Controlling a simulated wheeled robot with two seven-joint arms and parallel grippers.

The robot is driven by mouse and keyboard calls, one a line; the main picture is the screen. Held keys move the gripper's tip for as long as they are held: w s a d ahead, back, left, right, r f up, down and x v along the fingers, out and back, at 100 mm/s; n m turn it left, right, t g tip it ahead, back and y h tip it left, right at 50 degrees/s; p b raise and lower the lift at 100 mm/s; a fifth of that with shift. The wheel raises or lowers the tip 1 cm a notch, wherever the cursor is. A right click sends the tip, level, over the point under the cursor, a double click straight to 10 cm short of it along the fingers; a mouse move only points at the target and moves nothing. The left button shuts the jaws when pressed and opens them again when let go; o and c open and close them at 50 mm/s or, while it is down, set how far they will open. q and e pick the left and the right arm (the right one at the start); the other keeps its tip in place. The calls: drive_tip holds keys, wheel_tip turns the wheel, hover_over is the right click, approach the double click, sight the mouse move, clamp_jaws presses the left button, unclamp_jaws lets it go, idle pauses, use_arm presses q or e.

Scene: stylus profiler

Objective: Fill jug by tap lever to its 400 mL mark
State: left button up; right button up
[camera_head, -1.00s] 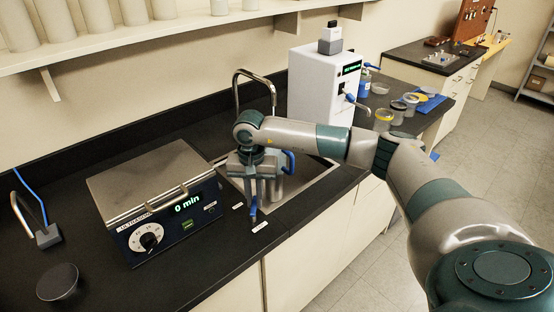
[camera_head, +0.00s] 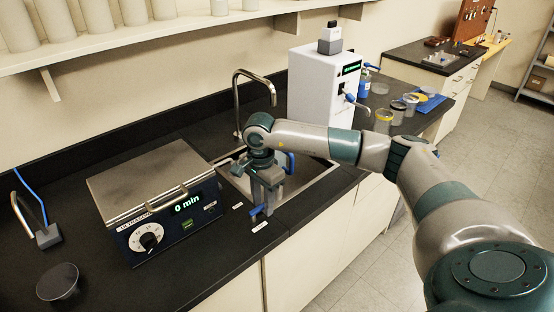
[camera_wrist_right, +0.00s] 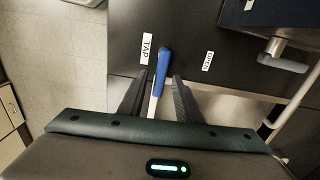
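My right gripper (camera_head: 262,208) is over the front edge of the sink, pointing down. In the right wrist view its fingers (camera_wrist_right: 160,95) stand either side of the blue tap lever (camera_wrist_right: 163,65), next to the TAP label (camera_wrist_right: 147,48). Gaps show beside the lever, so the gripper looks open around it. The lever's blue end (camera_head: 257,212) also shows in the head view. The jug's blue handle (camera_head: 290,161) shows in the sink behind my gripper. The jug's body, mark and water level are hidden. My left gripper is not in view.
The curved faucet (camera_head: 239,95) rises behind the sink (camera_head: 318,182). An ultrasonic bath (camera_head: 150,185) reading 0 min stands left of it. A white dispenser (camera_head: 312,85) stands to the right, with several small jars beyond. A second label (camera_wrist_right: 208,61) lies near the lever.

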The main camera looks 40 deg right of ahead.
drive_tip(key=shift+r, duration=0.1)
